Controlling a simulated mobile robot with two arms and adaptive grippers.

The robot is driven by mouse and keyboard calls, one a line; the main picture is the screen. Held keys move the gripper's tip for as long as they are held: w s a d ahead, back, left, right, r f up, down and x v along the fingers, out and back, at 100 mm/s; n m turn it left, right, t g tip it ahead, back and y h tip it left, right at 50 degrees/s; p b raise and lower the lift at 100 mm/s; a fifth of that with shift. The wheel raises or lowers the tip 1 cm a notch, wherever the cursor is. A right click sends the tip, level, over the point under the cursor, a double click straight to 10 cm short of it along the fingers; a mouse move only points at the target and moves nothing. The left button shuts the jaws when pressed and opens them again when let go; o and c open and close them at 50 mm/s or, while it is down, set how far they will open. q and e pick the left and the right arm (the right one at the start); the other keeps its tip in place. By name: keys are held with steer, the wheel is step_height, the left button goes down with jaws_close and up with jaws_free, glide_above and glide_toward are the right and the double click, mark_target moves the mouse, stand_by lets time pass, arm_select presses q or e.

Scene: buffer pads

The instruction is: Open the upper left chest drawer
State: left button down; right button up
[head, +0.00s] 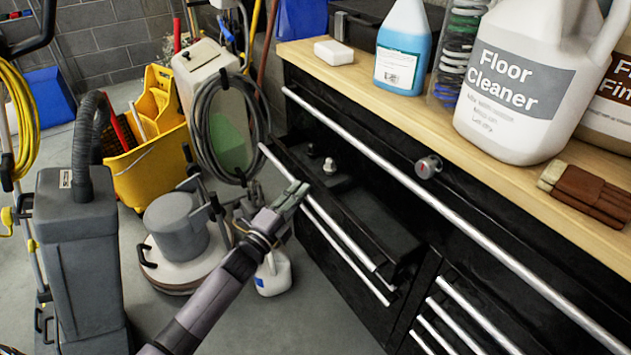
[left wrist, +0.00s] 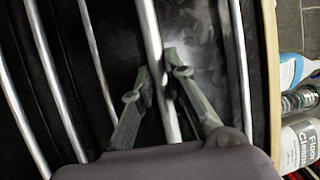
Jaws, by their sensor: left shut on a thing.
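The black chest (head: 440,180) stands at the right under a wooden top. Its upper left drawer (head: 365,215) is pulled out, and I see into its dark inside, where a few small fittings (head: 329,166) lie at the far end. A long silver bar handle (head: 335,228) runs along the drawer front. My left gripper (head: 297,192) is at this handle, toward its far end. In the left wrist view, the two green-grey fingers (left wrist: 158,72) lie on either side of the silver bar (left wrist: 151,28), shut on it. My right gripper is not in view.
A floor machine (head: 175,230), a yellow mop bucket (head: 150,145) and a grey vacuum (head: 80,230) stand left of the chest. A white jug (head: 272,275) is on the floor near my left arm. Bottles, including Floor Cleaner (head: 515,90), stand on the wooden top.

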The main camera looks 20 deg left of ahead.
arm_select(q)
steer(key=s+a+p, duration=0.3)
steer(key=s+a, duration=0.8)
steer(key=s, duration=0.3)
steer(key=shift+p, duration=0.3)
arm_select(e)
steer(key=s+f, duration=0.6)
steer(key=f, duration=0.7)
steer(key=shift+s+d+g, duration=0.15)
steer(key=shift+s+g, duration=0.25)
arm_select(q)
steer(key=shift+s+f, duration=0.1)
steer(key=c, duration=1.6)
jaws_free()
steer(key=v, duration=1.2)
